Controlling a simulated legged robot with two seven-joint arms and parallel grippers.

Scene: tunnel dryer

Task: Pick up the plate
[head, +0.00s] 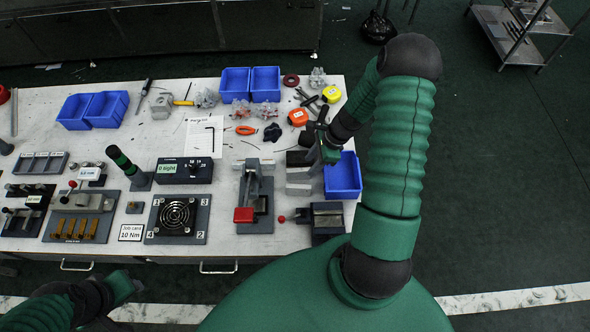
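Several flat pieces could be the plate, and I cannot tell for sure which one is meant. Light grey metal pieces (299,181) lie on the right part of the table, just below my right gripper in the picture. A dark square plate with a round fan grille (177,217) and numbered corners lies at the front middle. My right gripper (311,137) is over the table's right side, beside the blue bin; its fingers are small and dark, and I see nothing held. My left gripper (131,284) is low at the left, in front of the table edge, its fingers unclear.
A blue bin (343,177) stands close to my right gripper. A red-handled clamp (244,214) and a small vise (327,216) stand at the front right. Tape measures (298,117), pliers and more blue bins (249,84) lie farther back.

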